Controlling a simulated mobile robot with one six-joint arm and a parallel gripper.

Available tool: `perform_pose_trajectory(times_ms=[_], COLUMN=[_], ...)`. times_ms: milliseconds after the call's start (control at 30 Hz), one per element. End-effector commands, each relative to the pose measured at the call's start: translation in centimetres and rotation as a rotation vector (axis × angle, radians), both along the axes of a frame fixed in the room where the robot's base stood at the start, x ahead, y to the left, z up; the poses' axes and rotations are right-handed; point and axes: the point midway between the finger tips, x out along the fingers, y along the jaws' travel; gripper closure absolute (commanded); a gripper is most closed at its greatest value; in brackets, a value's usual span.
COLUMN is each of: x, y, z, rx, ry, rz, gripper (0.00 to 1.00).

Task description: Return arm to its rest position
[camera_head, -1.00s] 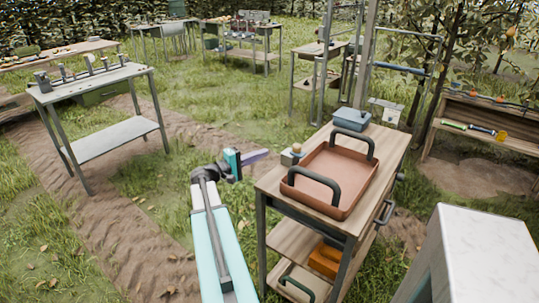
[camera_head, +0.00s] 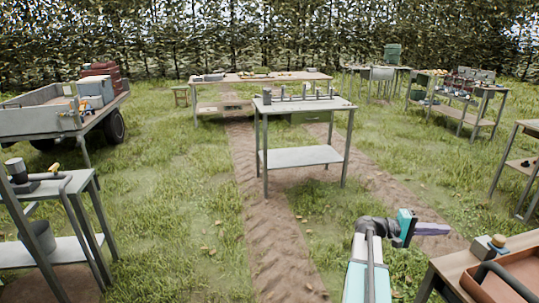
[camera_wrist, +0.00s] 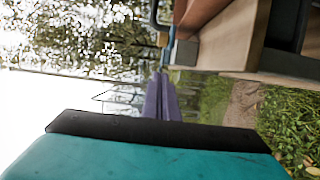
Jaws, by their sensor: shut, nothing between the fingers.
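My gripper (camera_head: 433,229) has purple fingers, shut and empty. It is at the end of my teal and white arm (camera_head: 368,265), at lower right in the head view, with the fingers pointing right. It is held in the air above the grass, just left of and beyond the wooden table (camera_head: 447,270) with the terracotta tray (camera_head: 512,277). In the wrist view the closed fingers (camera_wrist: 161,100) stand up from the teal gripper body, with nothing between them. That view is turned on its side.
A grey metal table (camera_head: 303,158) stands ahead on the dirt path. A wooden bench (camera_head: 262,78) is behind it. A trailer (camera_head: 40,118) and another metal table (camera_head: 60,250) are at left. Shelved tables stand at right. Grass and path between are open.

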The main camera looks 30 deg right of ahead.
Motion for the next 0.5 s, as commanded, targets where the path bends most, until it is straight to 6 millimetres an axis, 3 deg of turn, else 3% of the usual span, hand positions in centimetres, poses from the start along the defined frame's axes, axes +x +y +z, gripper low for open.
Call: perform_pose_trajectory(times_ms=[133,267,500], x=[1.7,4.4,10.3], y=[0.8,2.5,8.0], z=[-0.2,-1.7,-7.1], rx=[0.002,0.017,0.073], ry=[0.002,0.018,0.073], rz=[0.026,0.072,0.188], gripper=[1.00,1.00,1.00])
